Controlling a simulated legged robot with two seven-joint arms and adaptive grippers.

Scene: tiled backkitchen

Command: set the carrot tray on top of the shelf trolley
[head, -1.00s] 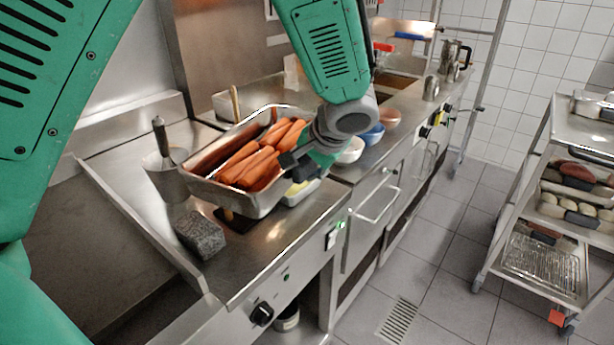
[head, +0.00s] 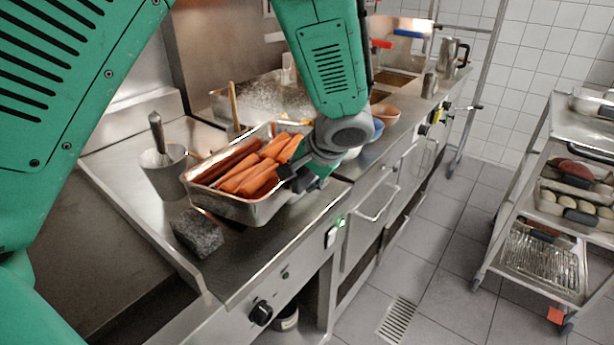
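The carrot tray (head: 225,205) is a shiny metal pan full of orange carrots (head: 250,172), in the left middle of the head view, over the steel counter. My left gripper (head: 289,172) is at its right edge, with its dark fingers closed on the rim. The tray looks roughly level; the gap beneath it is hard to judge. The shelf trolley (head: 508,190) stands on the floor at the far right, well apart from the tray. Its top shelf (head: 575,130) is partly cut off by the picture edge. My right gripper is out of view.
A metal pot (head: 163,178) with a whisk stands left of the tray. A dark grey block (head: 198,233) lies in front of it. A metal container (head: 604,105) occupies part of the trolley top; lower shelves hold food trays. Tiled floor (head: 425,265) lies clear between counter and trolley.

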